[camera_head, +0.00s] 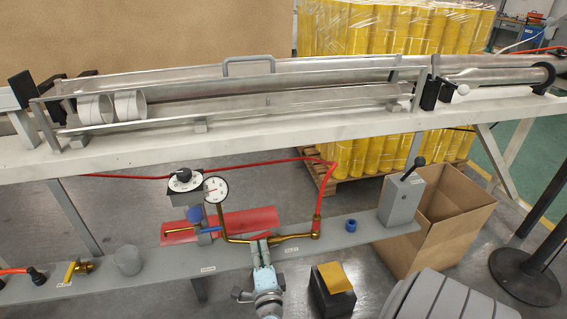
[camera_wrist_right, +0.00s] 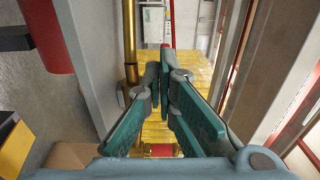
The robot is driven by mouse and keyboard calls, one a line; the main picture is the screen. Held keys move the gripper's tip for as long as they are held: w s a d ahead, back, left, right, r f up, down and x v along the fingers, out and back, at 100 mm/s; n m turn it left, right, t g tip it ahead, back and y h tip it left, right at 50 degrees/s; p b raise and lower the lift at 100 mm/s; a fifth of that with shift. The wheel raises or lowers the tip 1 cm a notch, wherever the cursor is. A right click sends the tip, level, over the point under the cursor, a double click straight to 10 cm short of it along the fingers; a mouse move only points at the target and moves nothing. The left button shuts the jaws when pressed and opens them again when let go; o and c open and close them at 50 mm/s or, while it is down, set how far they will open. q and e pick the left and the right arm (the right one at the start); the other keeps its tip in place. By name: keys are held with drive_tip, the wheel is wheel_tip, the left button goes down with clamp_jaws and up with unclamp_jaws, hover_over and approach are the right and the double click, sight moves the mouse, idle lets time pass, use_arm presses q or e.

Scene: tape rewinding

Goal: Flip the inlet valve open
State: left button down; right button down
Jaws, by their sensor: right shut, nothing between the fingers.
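My right gripper (camera_head: 262,243) is shut and empty at the brass pipe on the grey bench. It shows closed in the right wrist view (camera_wrist_right: 164,62), beside the upright brass pipe (camera_wrist_right: 130,45). In the head view the brass pipe (camera_head: 238,240) runs from the gauge (camera_head: 215,189) to a red hose. A small red handle shows by the fingertips, partly hidden. A blue-handled valve (camera_head: 206,231) is left of the gripper. A brass valve with a yellow lever (camera_head: 70,271) is at the far left. The labels are too small to read, so I cannot tell which valve is the inlet. My left gripper is out of view.
A black dial knob (camera_head: 184,175) stands above the blue valve. A grey lever box (camera_head: 402,200) is at the bench's right, beside an open cardboard box (camera_head: 440,215). A black block with a yellow top (camera_head: 334,278) sits in front. A long metal trough (camera_head: 240,88) runs behind.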

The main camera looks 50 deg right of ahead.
drive_tip(key=shift+w+a, duration=0.1)
drive_tip(key=shift+w, duration=0.45)
idle(0.4)
wheel_tip(320, 180, up, 10)
idle(0.5)
idle(0.4)
